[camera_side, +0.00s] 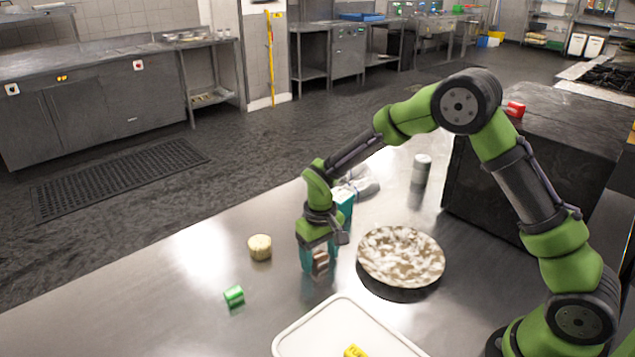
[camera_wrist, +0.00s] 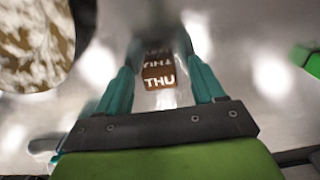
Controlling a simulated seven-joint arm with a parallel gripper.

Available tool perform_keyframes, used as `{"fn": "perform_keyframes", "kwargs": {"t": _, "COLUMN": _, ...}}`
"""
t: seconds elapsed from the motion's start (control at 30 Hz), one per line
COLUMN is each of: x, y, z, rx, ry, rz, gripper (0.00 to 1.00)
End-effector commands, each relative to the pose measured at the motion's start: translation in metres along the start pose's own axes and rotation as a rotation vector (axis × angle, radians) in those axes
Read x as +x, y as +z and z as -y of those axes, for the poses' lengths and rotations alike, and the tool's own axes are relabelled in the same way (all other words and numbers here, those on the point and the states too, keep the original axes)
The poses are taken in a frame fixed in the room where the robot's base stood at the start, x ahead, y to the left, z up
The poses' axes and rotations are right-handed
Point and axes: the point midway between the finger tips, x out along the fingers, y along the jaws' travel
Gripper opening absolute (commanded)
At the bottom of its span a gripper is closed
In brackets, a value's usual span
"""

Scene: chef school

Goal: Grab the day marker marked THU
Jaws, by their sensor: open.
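The day marker marked THU is a small brown block with white letters (camera_wrist: 158,76). In the wrist view it sits between the two teal fingers of my gripper (camera_wrist: 160,58), with clear gaps at its sides. In the side view the brown block (camera_side: 320,259) is on the steel table beneath my gripper (camera_side: 319,266), partly hidden by the fingers. My gripper points down and is open around the block.
A round pan with a mottled top (camera_side: 400,256) stands close to the right. A tan round item (camera_side: 260,247) and a green block (camera_side: 234,296) are to the left. A white tray (camera_side: 300,340) with a yellow block (camera_side: 354,351) is in front. A canister (camera_side: 421,170) stands behind.

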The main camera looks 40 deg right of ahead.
Motion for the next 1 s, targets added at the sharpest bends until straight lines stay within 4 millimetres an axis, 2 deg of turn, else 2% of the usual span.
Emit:
{"fn": "perform_keyframes", "kwargs": {"t": 0.2, "x": 0.0002, "y": -0.0001, "z": 0.0, "rx": 0.0, "ry": 0.0, "rz": -0.001, "gripper": 0.67}}
{"fn": "perform_keyframes", "kwargs": {"t": 0.5, "x": -0.0001, "y": -0.0002, "z": 0.0, "rx": 0.0, "ry": 0.0, "rz": -0.001, "gripper": 0.21}}
{"fn": "perform_keyframes", "kwargs": {"t": 0.6, "x": 0.0001, "y": -0.0001, "z": 0.0, "rx": 0.0, "ry": 0.0, "rz": 0.0, "gripper": 0.09}}
{"fn": "perform_keyframes", "kwargs": {"t": 0.87, "x": -0.0006, "y": 0.0001, "z": -0.0002, "rx": 0.0, "ry": 0.0, "rz": 0.0, "gripper": 0.08}}
{"fn": "perform_keyframes", "kwargs": {"t": 1.0, "x": -0.0084, "y": -0.0005, "z": -0.0001, "rx": 0.0, "ry": 0.0, "rz": -0.002, "gripper": 0.08}}
